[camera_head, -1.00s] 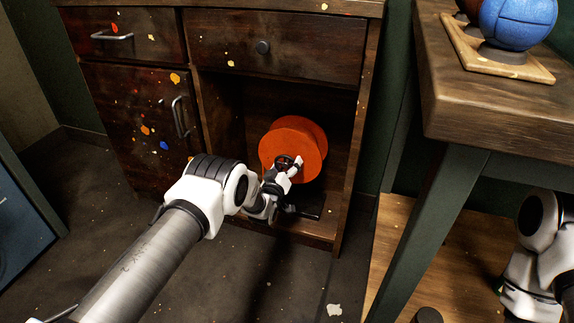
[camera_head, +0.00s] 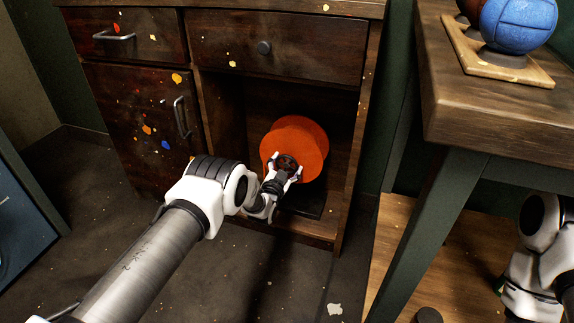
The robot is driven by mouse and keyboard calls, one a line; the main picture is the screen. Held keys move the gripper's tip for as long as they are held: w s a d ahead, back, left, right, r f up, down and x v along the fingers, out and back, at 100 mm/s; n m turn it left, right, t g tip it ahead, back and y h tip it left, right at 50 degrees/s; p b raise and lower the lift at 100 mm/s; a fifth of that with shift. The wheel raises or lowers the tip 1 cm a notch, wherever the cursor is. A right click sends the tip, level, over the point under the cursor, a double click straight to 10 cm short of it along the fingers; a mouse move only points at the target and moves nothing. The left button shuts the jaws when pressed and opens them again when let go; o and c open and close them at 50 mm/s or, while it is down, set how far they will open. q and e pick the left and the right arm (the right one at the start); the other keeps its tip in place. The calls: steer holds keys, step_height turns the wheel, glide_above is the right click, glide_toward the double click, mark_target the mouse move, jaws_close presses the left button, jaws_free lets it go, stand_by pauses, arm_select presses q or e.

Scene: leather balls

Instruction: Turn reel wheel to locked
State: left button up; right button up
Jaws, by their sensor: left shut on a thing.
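The orange reel wheel (camera_head: 301,139) stands upright in the open compartment of the dark wooden cabinet (camera_head: 345,190). A small dark hub sits at the middle of its front face. My left gripper (camera_head: 287,166) reaches in from the lower left and is shut on the hub, its fingers on either side of it. The fingers and wrist hide part of the hub and the lower front of the reel. No lock marking can be made out. My right arm shows at the lower right edge, but its gripper is out of view.
The compartment's side walls and the drawer (camera_head: 290,45) above bound the space around the reel. A wooden table (camera_head: 490,110) stands at the right, with a blue ball (camera_head: 517,22) on a wooden board (camera_head: 540,73). The floor before the cabinet is mostly clear.

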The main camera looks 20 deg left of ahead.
arm_select(q)
steer(key=m, duration=0.7)
steer(key=shift+a+r, duration=0.1)
steer(key=m, duration=0.4)
steer(key=shift+p, duration=0.3)
steer(key=m, duration=0.3)
steer(key=shift+r+m, duration=0.15)
steer(key=shift+m, duration=0.15)
steer(key=m, duration=0.3)
steer(key=shift+m, duration=0.3)
steer(key=m, duration=0.3)
steer(key=shift+r+m, duration=0.15)
steer(key=shift+m, duration=0.15)
steer(key=m, duration=0.7)
steer(key=shift+p, duration=0.3)
